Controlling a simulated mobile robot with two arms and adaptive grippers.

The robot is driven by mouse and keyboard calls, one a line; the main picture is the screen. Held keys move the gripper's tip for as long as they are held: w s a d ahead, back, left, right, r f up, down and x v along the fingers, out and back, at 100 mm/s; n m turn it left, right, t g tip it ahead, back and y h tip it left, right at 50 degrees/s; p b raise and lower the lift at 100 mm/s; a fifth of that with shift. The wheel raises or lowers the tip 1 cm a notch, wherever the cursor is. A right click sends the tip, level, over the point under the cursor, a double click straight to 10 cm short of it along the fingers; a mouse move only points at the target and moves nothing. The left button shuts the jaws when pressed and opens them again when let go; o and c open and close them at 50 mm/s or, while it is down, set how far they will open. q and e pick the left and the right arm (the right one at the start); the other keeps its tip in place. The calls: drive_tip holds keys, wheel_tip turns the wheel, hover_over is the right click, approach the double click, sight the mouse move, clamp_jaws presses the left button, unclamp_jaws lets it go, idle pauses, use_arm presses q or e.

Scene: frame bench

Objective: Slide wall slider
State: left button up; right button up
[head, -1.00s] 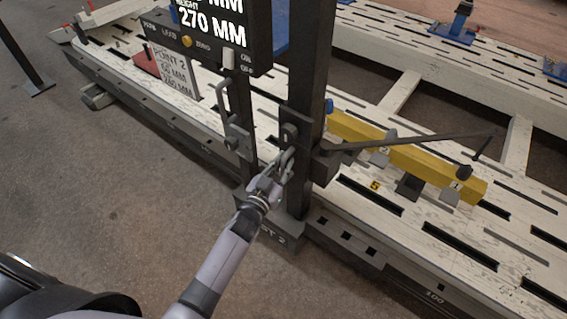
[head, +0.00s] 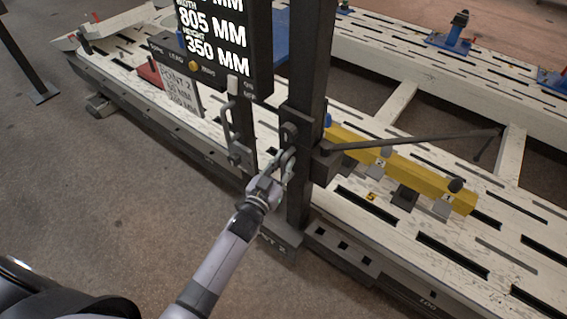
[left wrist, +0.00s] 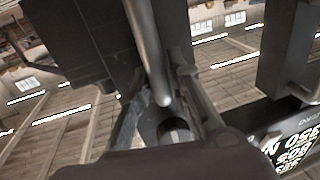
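The wall slider is a dark collar (head: 300,128) on the upright post (head: 308,60), with a thin pointer arm (head: 420,142) reaching right over the bench. My left gripper (head: 284,166) is at the slider's near face, at its small grey handle. In the left wrist view the rounded handle bar (left wrist: 152,65) runs between the fingers, which look closed around it; their exact contact is partly hidden. The display (head: 222,42) beside the post reads 805 mm width and 350 mm height. My right gripper is not in view.
The pale slotted bench (head: 465,245) runs behind the post. A yellow bar (head: 415,178) lies on it below the pointer arm. A second vertical handle (head: 229,125) stands just left of the gripper. The floor at the left (head: 80,190) is clear.

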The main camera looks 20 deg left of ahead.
use_arm(q)
drive_tip(key=o, duration=0.3)
drive_tip(key=shift+f, duration=0.1)
drive_tip(key=shift+s, duration=0.1)
drive_tip(key=shift+s, duration=0.25)
drive_tip(key=s, duration=0.3)
drive_tip(key=s+a, duration=0.1)
drive_tip(key=s, duration=0.3)
drive_tip(key=s+a, duration=0.1)
drive_tip(key=s, duration=0.3)
drive_tip(key=shift+s, duration=0.1)
